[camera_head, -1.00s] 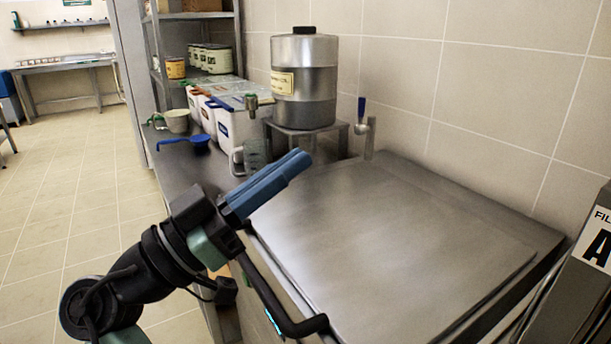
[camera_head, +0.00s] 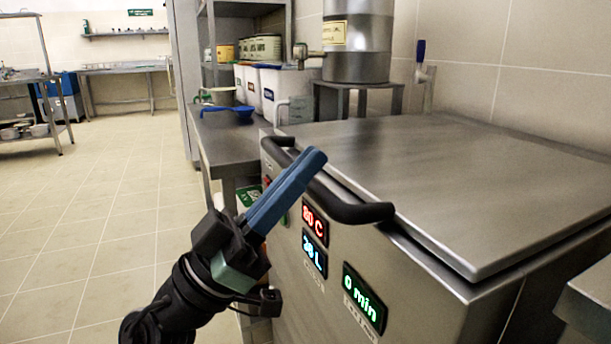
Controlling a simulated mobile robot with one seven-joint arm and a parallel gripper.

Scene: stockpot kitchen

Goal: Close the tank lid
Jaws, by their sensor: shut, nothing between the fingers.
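The tank (camera_head: 411,290) is a steel box at the right with lit displays on its front, reading 80 C, what looks like 36 L, and 0 min. Its flat steel lid (camera_head: 450,180) lies down over the top, with a thin dark gap under its front edge. A black bar handle (camera_head: 345,206) runs along the front edge. My gripper (camera_head: 316,158), with blue fingers, is shut and empty. It is in front of the handle in the picture and overlaps it; I cannot tell whether they touch.
A steel counter (camera_head: 225,150) beyond the tank holds a blue scoop (camera_head: 238,113) and white bins (camera_head: 285,85). A steel urn (camera_head: 358,45) stands on a small stand behind the lid. The tiled floor at left is clear.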

